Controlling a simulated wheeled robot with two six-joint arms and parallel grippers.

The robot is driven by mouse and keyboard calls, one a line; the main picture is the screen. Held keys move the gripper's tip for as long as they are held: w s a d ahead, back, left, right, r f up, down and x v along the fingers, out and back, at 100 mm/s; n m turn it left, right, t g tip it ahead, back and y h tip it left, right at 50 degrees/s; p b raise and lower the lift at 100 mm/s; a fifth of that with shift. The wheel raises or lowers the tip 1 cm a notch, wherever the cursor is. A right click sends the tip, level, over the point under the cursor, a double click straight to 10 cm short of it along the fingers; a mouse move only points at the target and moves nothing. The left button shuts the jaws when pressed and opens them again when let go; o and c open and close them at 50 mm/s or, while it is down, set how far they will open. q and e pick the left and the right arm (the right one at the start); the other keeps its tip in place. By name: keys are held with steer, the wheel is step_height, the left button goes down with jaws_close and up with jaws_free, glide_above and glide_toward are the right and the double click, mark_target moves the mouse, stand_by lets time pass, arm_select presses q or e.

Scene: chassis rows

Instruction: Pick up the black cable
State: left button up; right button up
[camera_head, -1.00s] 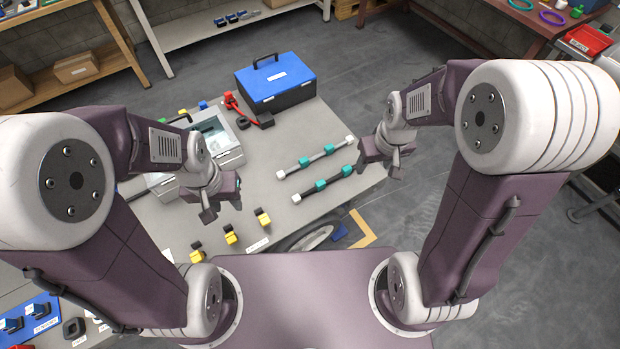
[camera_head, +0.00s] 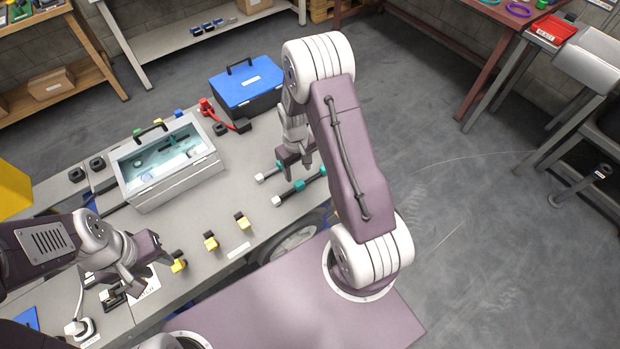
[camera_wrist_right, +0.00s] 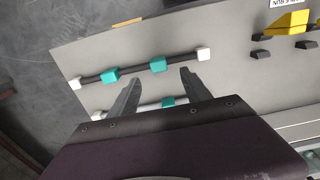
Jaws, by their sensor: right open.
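The black cable (camera_head: 288,193), with teal blocks and white ends, lies on the grey bench near its edge. In the right wrist view the black cable (camera_wrist_right: 133,70) runs across just beyond my fingertips. A grey cable (camera_head: 270,173) with similar blocks lies roughly parallel; in the wrist view the grey cable (camera_wrist_right: 140,107) passes partly behind my fingers. My right gripper (camera_head: 294,160) is open and empty above the cables; its two fingers (camera_wrist_right: 160,77) show apart. My left gripper (camera_head: 122,290) is low at the left by the bench's front edge, its jaws unclear.
A blue-lidded toolbox (camera_head: 247,90) stands behind the cables. A clear-lidded grey case (camera_head: 172,190) stands left of them. Several yellow-and-black clips (camera_head: 211,242) sit along the bench front. A red-and-black tool (camera_head: 208,108) lies by the toolbox. Floor right of the bench is open.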

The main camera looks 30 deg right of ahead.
mark_target(299, 183)
step_height(299, 183, down, 7)
steer(key=shift+w+d+f, duration=0.1)
steer(key=shift+d+f, duration=0.05)
steer(key=shift+f, duration=0.05)
jaws_close()
stand_by(0.3)
